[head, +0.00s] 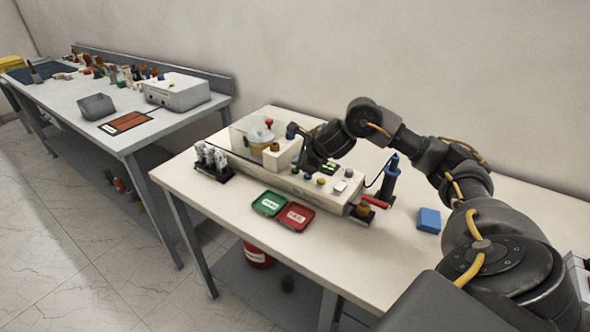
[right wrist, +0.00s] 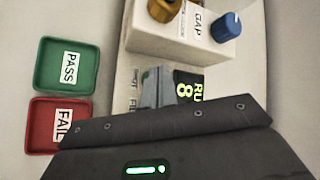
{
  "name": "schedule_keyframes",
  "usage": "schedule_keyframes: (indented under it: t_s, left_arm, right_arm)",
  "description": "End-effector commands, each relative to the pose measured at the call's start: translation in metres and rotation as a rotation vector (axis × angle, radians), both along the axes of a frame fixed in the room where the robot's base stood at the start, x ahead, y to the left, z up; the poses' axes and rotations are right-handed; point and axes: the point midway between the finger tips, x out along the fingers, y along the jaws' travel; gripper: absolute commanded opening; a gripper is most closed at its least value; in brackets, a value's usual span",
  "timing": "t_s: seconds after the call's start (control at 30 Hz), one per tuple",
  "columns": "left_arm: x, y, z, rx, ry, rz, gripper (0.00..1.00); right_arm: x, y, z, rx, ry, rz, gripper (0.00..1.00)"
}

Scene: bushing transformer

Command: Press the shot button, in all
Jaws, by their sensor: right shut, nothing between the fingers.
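A long pale console (head: 290,182) stands on the table, with small knobs and buttons along its top and a dark display (right wrist: 188,86) with green digits. A printed label that seems to read SHOT (right wrist: 134,78) shows beside my fingers in the right wrist view. A small green patch (right wrist: 149,74) shows at the fingers' edge; I cannot tell whether it is the button. My right gripper (right wrist: 162,88) is shut and empty, pointing down over the console. Contact with the panel cannot be told. In the head view the right arm reaches across from the right. My left gripper is out of view.
A green PASS tray (head: 269,203) and a red FAIL tray (head: 295,217) lie before the console. A blue GAP knob (right wrist: 227,27) rises on a raised block near the gripper. A rack of grey cylinders (head: 211,158), a blue upright tool (head: 390,180) and a blue block (head: 429,220) stand around it.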

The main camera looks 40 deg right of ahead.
Motion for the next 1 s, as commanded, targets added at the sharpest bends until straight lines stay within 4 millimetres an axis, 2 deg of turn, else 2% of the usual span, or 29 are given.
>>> schedule_keyframes:
  t_s: [0.5, 1.0]
  left_arm:
    - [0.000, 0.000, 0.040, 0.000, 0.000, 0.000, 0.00]
    - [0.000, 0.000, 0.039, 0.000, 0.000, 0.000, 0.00]
  right_arm:
    - [0.000, 0.000, 0.049, 0.000, -0.001, 0.000, 0.00]
    - [0.000, 0.000, 0.049, 0.000, 0.000, 0.000, 0.00]
